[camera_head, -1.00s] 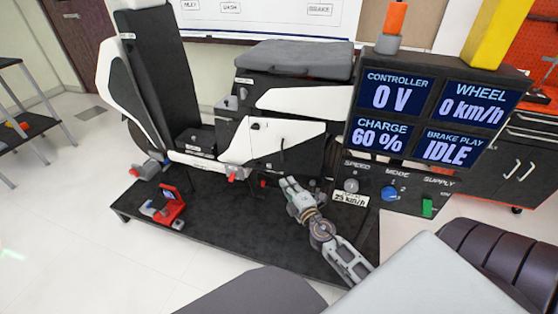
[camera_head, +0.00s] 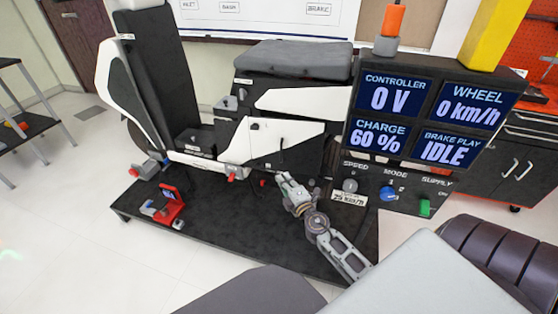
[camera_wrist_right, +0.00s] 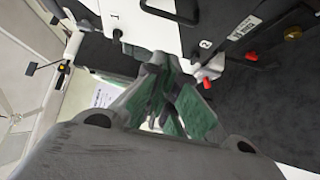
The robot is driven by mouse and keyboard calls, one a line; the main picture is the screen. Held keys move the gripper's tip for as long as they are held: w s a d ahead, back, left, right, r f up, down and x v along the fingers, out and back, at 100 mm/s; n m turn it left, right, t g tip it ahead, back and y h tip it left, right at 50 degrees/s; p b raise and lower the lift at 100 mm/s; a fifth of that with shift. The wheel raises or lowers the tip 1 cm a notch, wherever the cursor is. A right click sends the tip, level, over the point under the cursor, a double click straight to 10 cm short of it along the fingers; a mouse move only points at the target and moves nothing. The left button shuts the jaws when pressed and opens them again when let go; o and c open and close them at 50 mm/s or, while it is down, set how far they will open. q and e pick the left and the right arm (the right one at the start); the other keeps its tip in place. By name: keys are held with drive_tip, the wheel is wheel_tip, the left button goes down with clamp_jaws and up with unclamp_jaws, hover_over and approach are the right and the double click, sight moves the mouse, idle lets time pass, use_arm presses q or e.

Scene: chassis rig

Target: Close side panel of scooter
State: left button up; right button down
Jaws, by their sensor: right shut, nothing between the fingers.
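The scooter's side panel (camera_head: 290,142) is white above and black below, with a thin black handle, and sits at mid-height on the scooter body below the grey seat (camera_head: 295,60). I cannot tell for sure how far it stands out. My right gripper (camera_head: 282,178) is shut and empty just below the panel's lower edge. In the right wrist view, its green-padded fingers (camera_wrist_right: 152,62) are close to the white and black panel (camera_wrist_right: 150,35); contact is unclear. A red-tipped latch (camera_head: 232,176) is at the panel's lower left. My left gripper is out of view.
The scooter stands on a black platform (camera_head: 225,228). A small red stand (camera_head: 170,208) is at its front left. The display board (camera_head: 430,112) with knobs rises to the right of my right arm. The platform's middle is clear.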

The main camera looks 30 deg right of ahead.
drive_tip(key=w, duration=0.2)
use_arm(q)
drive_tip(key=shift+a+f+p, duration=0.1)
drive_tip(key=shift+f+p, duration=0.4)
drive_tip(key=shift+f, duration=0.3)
use_arm(e)
approach(274, 147)
drive_tip(key=shift+w+a+f, duration=0.15)
drive_tip(key=shift+w+a, duration=0.6)
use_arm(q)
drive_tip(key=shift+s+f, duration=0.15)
use_arm(e)
drive_tip(key=w+m+h, duration=0.1)
drive_tip(key=w+d+m+h, duration=0.1)
drive_tip(key=w+h, duration=0.1)
drive_tip(key=shift+w, duration=0.15)
drive_tip(key=shift+d+g, duration=0.1)
drive_tip(key=shift+g, duration=0.2)
